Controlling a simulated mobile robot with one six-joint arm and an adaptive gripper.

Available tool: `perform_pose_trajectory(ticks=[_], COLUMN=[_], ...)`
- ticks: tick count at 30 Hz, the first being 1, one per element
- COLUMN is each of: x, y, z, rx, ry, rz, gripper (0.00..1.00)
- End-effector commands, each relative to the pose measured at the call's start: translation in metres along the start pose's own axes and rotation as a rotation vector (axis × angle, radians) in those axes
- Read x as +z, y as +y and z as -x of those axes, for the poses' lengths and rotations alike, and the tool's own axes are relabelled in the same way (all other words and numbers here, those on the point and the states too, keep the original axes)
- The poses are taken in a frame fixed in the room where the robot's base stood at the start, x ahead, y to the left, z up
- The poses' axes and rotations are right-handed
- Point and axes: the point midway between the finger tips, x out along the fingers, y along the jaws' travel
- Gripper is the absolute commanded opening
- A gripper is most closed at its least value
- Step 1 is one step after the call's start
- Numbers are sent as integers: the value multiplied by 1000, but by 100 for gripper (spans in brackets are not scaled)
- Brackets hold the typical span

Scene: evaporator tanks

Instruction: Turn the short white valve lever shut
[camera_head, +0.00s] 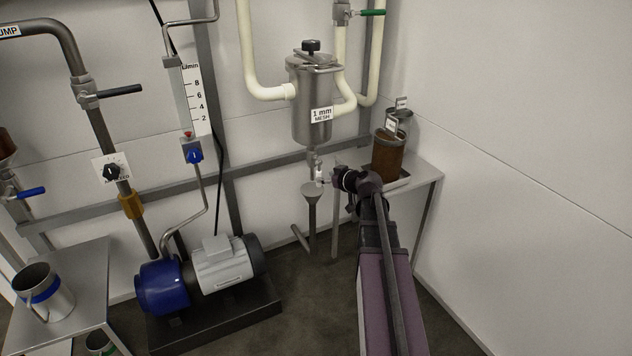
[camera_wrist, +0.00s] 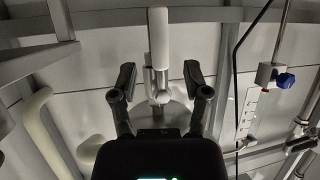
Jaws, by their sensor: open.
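The short white valve lever (camera_wrist: 158,35) shows in the wrist view, pointing to the top of the picture from a metal valve fitting (camera_wrist: 158,84). In the head view the lever (camera_head: 319,174) is a small white piece under the steel strainer vessel (camera_head: 311,90), which is labelled 1 mm mesh. My gripper (camera_wrist: 157,80) is open, with one finger on each side of the valve and a visible gap on both sides. In the head view my gripper (camera_head: 331,179) is just right of the lever; its fingers are too small to make out.
A metal funnel (camera_head: 311,190) stands just below the valve. A blue-and-grey pump (camera_head: 200,275) stands at lower left.

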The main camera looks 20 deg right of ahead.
Motion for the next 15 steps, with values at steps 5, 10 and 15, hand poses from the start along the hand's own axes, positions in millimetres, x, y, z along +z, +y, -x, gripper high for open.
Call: perform_pose_trajectory(ticks=[5,10,15], x=[2,1,0], y=[1,0,0], z=[-27,-40,-45], rx=[-1,-1,0], ry=[0,0,0], rz=[1,0,-1], gripper=[61,61,61])
